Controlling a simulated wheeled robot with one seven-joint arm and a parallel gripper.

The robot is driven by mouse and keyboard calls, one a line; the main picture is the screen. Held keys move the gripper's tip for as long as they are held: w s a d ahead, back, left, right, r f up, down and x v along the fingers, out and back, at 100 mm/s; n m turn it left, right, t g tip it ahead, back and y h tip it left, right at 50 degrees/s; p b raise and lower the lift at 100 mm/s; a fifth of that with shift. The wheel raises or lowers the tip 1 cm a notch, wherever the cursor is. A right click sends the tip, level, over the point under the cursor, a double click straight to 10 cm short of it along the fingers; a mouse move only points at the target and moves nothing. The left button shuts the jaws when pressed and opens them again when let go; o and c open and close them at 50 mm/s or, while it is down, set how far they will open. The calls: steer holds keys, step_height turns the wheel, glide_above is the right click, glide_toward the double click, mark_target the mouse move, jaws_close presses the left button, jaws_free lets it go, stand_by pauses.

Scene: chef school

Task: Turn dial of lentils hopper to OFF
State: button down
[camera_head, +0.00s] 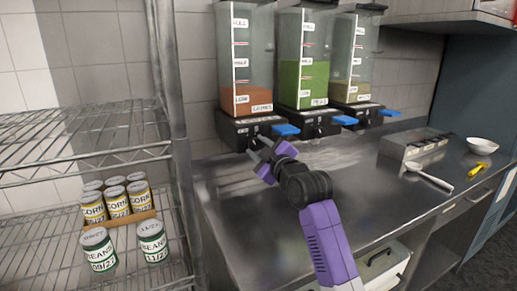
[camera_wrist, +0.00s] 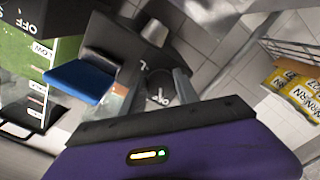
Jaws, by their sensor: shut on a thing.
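The lentils hopper (camera_head: 247,75) is the leftmost of three clear dispensers at the back of the counter, partly filled with red-brown lentils. Its black base (camera_head: 232,128) carries a blue lever (camera_head: 285,130), and the lever also shows in the wrist view (camera_wrist: 82,80). My gripper (camera_head: 257,142) reaches the front of this base and is shut on the dial there. In the wrist view the fingers (camera_wrist: 152,88) close in at the dial face, where white lettering that looks like OFF shows between them. The fingers largely hide the dial, so I cannot tell its exact setting.
A green-filled hopper (camera_head: 303,80) and a third hopper (camera_head: 352,75) stand to the right, each with a blue lever. A wire rack (camera_head: 80,150) with cans stands at left. A ladle (camera_head: 428,177) and white bowl (camera_head: 482,145) lie on the right counter.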

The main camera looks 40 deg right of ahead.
steer(key=c, duration=0.9)
jaws_free()
steer(key=v, duration=0.7)
steer(key=shift+s+b, duration=0.35)
steer(key=shift+s, duration=0.05)
steer(key=shift+a+r, duration=0.1)
steer(key=shift+a, duration=0.05)
